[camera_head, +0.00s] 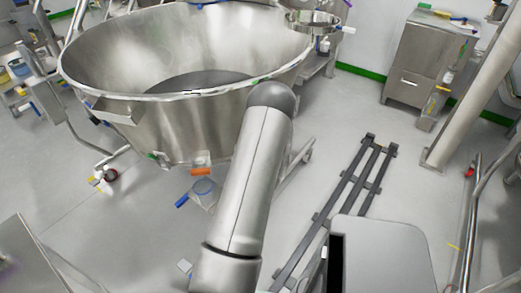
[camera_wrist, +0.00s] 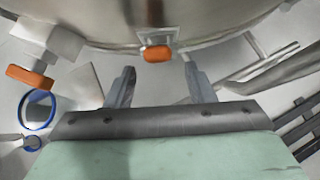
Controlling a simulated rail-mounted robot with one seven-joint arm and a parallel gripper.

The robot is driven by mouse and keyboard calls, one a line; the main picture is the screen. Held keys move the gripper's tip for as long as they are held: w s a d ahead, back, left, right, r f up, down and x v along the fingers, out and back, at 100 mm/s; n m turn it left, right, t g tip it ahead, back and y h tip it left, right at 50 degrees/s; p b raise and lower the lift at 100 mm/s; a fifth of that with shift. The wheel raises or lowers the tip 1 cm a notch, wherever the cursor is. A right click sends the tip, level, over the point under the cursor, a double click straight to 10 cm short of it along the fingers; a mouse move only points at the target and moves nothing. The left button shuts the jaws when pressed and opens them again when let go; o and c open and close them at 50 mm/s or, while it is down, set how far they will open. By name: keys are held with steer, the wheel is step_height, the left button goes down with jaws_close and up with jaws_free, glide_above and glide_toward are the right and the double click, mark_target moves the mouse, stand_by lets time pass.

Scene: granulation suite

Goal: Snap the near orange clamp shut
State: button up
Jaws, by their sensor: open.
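In the wrist view, an orange clamp piece (camera_wrist: 157,54) sits on a small metal bracket at the lower rim of the big steel vessel (camera_wrist: 210,18). My gripper (camera_wrist: 159,67) is open and empty. Its two grey fingers stand apart, left and right of the orange piece in the picture; I see no contact. A second orange piece (camera_wrist: 30,77) sits on a metal fitting at the left. In the head view, an orange piece (camera_head: 201,172) shows below the vessel (camera_head: 150,125), left of my arm. My gripper is hidden there. I cannot tell how far the clamp is closed.
A blue-ringed round part (camera_wrist: 38,110) lies at the left in the wrist view. Metal tubes (camera_wrist: 265,65) of a frame run at the right. In the head view, dark floor rails (camera_head: 345,205) lie right of my arm, and a steel cabinet (camera_head: 425,60) stands at the back right.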

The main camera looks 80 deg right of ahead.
steer(key=v, duration=1.1)
steer(key=shift+s+a, duration=0.15)
steer(key=shift+a, duration=0.1)
steer(key=shift+r, duration=0.1)
